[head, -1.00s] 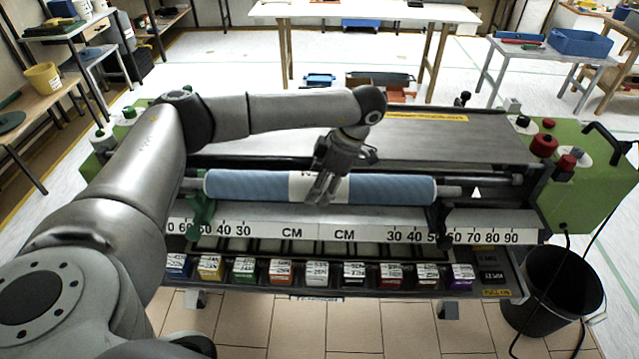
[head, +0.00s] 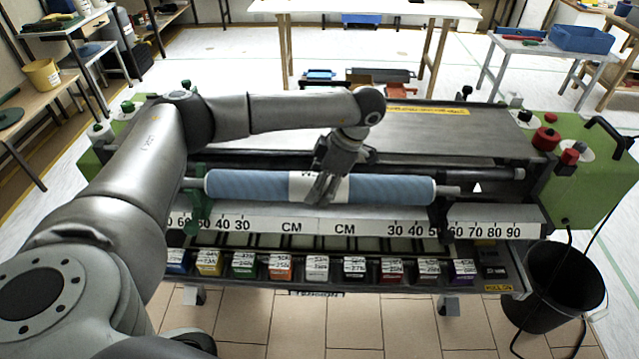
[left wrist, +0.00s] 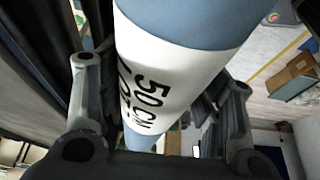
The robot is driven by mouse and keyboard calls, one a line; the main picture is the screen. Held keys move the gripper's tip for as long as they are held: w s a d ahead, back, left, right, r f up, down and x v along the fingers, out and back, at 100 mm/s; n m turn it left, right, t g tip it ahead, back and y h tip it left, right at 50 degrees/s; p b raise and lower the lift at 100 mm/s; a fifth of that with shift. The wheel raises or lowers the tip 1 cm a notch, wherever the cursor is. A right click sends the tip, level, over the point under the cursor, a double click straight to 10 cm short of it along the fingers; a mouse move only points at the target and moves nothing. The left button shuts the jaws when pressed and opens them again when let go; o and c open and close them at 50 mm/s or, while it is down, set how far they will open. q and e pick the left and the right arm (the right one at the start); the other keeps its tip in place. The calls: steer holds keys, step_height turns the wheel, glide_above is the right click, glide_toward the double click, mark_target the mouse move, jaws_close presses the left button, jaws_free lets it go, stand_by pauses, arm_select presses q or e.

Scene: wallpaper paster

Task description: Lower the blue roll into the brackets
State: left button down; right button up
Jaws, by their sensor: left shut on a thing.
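The blue roll (head: 390,189) lies level across the front of the wallpaper paster, with a white label band at its middle. My left gripper (head: 318,196) is shut on the roll at this band. In the left wrist view the roll (left wrist: 190,65) with "50 CM" printing passes between the fingers of my left gripper (left wrist: 160,110). The green left bracket (head: 197,205) stands by the roll's left end and the dark right bracket (head: 440,212) by its right end. I cannot tell whether the roll's ends touch the brackets. My right gripper is not in view.
A white ruler strip (head: 345,227) runs below the roll, above a row of coloured boxes (head: 318,267). The flat metal top (head: 450,132) lies behind. A green side housing (head: 590,190) with red knobs and a black bucket (head: 553,285) are at right.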

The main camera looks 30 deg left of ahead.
arm_select(q)
steer(key=shift+f+b, duration=0.45)
steer(key=shift+f, duration=0.2)
steer(key=shift+c, duration=1.7)
jaws_free()
steer(key=shift+f, duration=0.1)
steer(key=v, duration=1.2)
